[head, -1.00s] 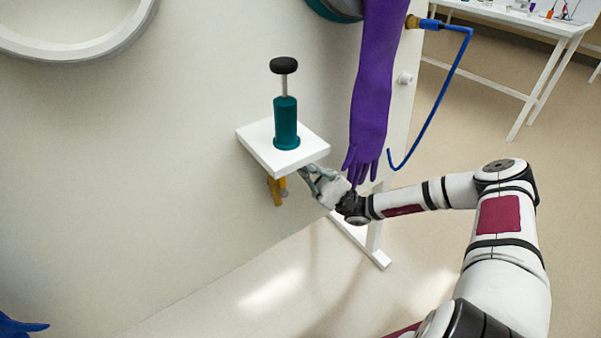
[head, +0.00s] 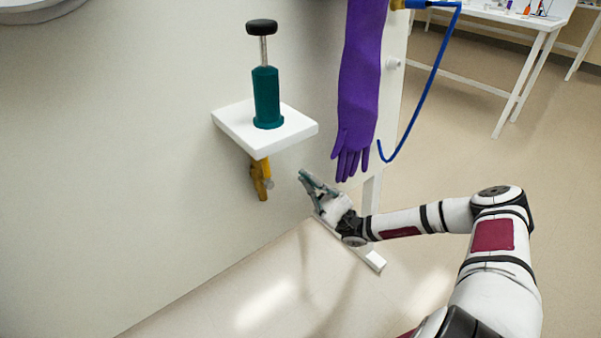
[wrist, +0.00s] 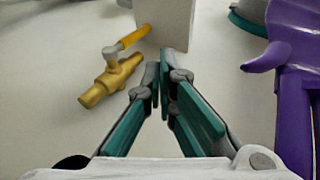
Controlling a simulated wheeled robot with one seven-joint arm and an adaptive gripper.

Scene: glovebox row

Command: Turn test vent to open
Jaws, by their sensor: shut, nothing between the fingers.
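The test vent looks to be a small brass valve (head: 261,178) hanging on the wall just below the white shelf. In the wrist view its brass body (wrist: 110,80) lies left of my fingers, and its yellow lever (wrist: 132,37) points up and right from a grey stem, roughly along the body. My gripper (head: 304,176) is to the right of the valve in the head view, apart from it. Its teal-padded fingers (wrist: 160,72) are shut and empty. The wrist view shows a gap between the fingertips and the valve.
A white shelf (head: 225,118) carries a teal pump-like cylinder (head: 266,98) with a black knob, above the valve. A purple glove (head: 360,90) hangs to the right, close above my gripper. A blue hose (head: 425,95) hangs beyond it. The floor below is clear.

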